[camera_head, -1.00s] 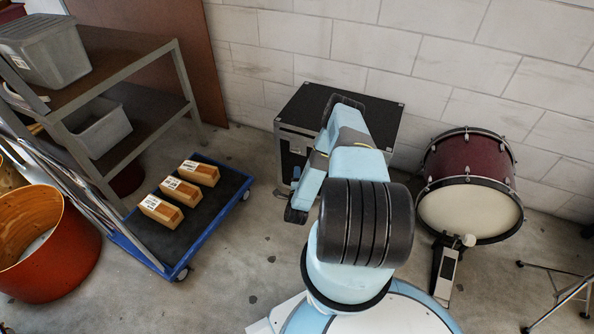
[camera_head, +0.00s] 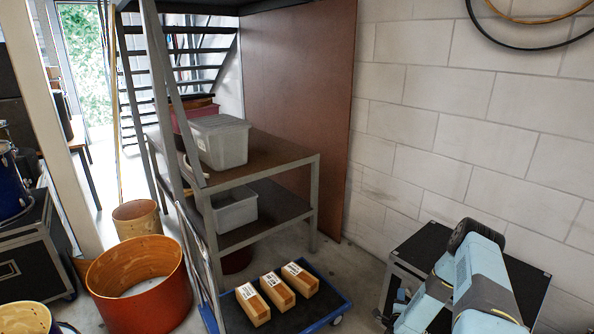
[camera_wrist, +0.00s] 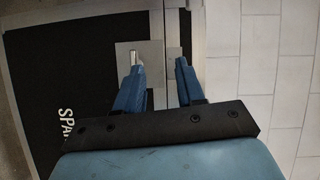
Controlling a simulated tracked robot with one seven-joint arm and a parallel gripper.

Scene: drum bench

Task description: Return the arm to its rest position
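My gripper (camera_wrist: 158,62) shows in the wrist view as two blue fingers held apart, with nothing between them. Beyond them is a black flight case (camera_wrist: 75,85) with white lettering and a metal latch plate; I cannot tell the distance from fingers to case. In the head view my light-blue arm (camera_head: 470,285) is folded at the bottom right, in front of the same black case (camera_head: 525,285) by the wall. The gripper's fingertips are not clear in the head view.
An orange drum shell (camera_head: 140,285) stands at left. The white block wall (camera_head: 450,120) closes off the right.

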